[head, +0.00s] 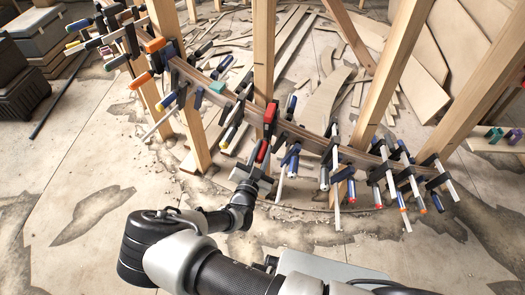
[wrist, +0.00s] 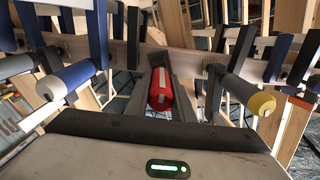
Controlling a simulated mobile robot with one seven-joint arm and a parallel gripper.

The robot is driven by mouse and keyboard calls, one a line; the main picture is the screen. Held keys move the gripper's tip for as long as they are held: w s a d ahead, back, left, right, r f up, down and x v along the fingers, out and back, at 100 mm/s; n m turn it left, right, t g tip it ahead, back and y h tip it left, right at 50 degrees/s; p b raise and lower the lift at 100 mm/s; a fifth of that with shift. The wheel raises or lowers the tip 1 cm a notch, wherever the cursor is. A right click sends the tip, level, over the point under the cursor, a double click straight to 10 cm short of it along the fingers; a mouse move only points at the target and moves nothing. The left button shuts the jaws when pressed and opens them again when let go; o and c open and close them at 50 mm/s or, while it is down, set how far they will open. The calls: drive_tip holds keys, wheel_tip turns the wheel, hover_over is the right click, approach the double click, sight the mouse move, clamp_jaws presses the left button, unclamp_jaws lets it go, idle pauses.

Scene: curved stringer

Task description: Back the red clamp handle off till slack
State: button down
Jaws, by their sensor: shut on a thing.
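The red clamp handle (wrist: 160,92) shows in the middle of the wrist view, between the two dark fingers of my gripper (wrist: 161,93). The fingers are shut on it, one on each side. A pale stripe runs along the handle. In the head view the red handle (head: 262,151) sticks out below the curved stringer, just above my gripper (head: 254,173). A red clamp part (head: 270,114) also shows above the stringer there. The curved stringer (head: 314,141) runs across the wooden posts. The clamp's jaws and screw are largely hidden.
Other clamps crowd the stringer on both sides. In the wrist view a blue handle (wrist: 66,80) is at left and a yellow-tipped handle (wrist: 245,95) at right. Wooden posts (head: 263,50) stand behind. Plywood offcuts (head: 325,100) lie on the floor. Open floor (head: 85,190) is at left.

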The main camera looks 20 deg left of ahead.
drive_tip(key=shift+n, duration=1)
drive_tip(key=c, duration=1.5)
unclamp_jaws()
drive_tip(key=s+p, duration=0.2)
drive_tip(key=s, duration=1.5)
drive_tip(key=shift+s, duration=0.2)
